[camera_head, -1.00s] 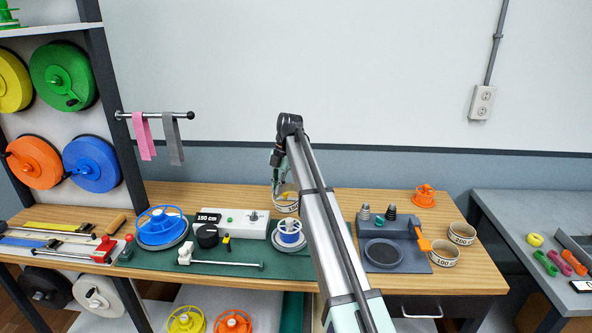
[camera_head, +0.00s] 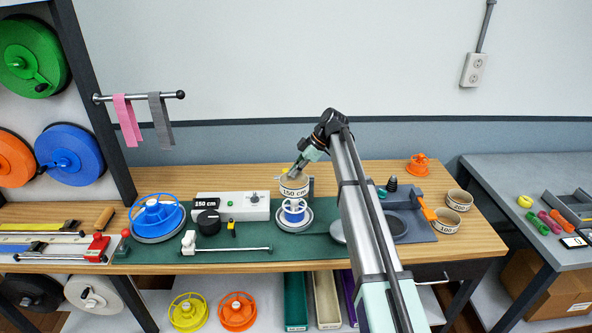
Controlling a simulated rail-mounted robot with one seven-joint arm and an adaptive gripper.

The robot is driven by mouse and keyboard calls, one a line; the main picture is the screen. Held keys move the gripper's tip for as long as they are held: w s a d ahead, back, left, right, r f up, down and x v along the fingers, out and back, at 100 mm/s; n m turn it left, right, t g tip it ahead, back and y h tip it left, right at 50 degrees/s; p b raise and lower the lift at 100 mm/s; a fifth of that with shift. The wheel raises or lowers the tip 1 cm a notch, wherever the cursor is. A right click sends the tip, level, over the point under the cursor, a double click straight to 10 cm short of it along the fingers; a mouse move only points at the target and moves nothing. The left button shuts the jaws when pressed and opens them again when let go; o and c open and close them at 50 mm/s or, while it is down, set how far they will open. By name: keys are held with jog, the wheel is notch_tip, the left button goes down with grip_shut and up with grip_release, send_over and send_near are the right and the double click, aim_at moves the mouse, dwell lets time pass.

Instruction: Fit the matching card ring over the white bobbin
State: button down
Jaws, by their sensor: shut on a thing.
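The white bobbin (camera_head: 294,217), with blue showing around its core, stands upright on a round grey plate on the green mat. My gripper (camera_head: 297,173) is shut on a card ring (camera_head: 294,186) labelled "150 cm". The ring is roughly level and appears just above the bobbin's top; whether it is exactly centred in depth cannot be told. The fingertips are small and partly hidden at the ring's rim. A grey box (camera_head: 237,207) left of the bobbin has a display (camera_head: 206,203) reading "150 cm".
Two other card rings (camera_head: 459,200) (camera_head: 446,221) lie at the bench's right end. A dark grey fixture (camera_head: 416,229) and an orange spool (camera_head: 418,165) are right of my arm. A blue spool (camera_head: 158,217) and a metal rod (camera_head: 232,249) lie left of the bobbin.

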jog(key=shift+f+b, duration=1.2)
jog(key=shift+f, duration=3.3)
jog(key=shift+d+f, duration=0.1)
jog(key=shift+f, duration=0.1)
jog(key=shift+s+f, duration=0.1)
jog(key=c, duration=1.3)
grip_release()
jog(key=shift+o, duration=0.3)
jog(key=shift+f, duration=0.1)
jog(key=shift+r, duration=0.2)
jog(key=shift+w+d+r, duration=0.2)
jog(key=shift+r, duration=0.05)
jog(key=v, duration=1.1)
jog(key=shift+r, duration=0.15)
jog(key=shift+s, duration=0.1)
